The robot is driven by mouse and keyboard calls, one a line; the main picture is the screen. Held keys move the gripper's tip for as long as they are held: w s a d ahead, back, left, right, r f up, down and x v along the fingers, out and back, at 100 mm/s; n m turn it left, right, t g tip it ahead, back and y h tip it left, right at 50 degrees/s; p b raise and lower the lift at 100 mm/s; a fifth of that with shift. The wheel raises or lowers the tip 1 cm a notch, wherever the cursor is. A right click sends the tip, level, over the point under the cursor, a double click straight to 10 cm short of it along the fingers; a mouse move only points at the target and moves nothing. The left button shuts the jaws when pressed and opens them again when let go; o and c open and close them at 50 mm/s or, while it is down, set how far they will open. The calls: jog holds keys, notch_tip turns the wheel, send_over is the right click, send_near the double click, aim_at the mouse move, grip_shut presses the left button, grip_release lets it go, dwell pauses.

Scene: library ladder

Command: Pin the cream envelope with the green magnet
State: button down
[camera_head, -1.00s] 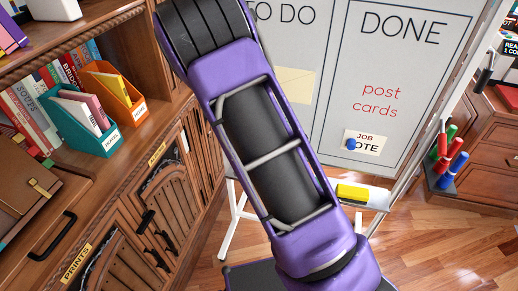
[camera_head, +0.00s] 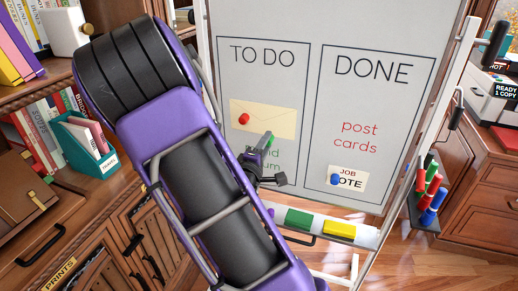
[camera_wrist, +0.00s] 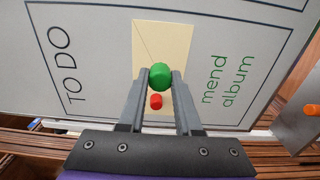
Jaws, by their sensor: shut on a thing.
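The cream envelope (camera_head: 282,121) is flat on the whiteboard in the TO DO column, with a red magnet (camera_head: 244,119) on its left part. In the wrist view the envelope (camera_wrist: 178,45) lies behind my fingertips and the red magnet (camera_wrist: 156,101) shows between my fingers. My gripper (camera_wrist: 160,78) is shut on the round green magnet (camera_wrist: 160,72), held at the fingertips in front of the envelope. In the head view my gripper (camera_head: 262,148) is just below the envelope's right part; I cannot tell whether the magnet touches it.
A job note (camera_head: 350,183) under a blue magnet (camera_head: 335,179) is in the DONE column. The board's tray (camera_head: 366,236) holds a green block (camera_head: 298,219) and a yellow block (camera_head: 339,230). A bookcase stands left, a drawer cabinet (camera_head: 485,190) right.

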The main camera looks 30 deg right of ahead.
aim_at(278, 123)
jog(key=shift+p, duration=0.3)
jog(key=shift+b+x, duration=0.35)
jog(key=shift+x, duration=3.9)
jog(key=shift+d, duration=0.15)
jog(key=c, duration=0.5)
grip_release()
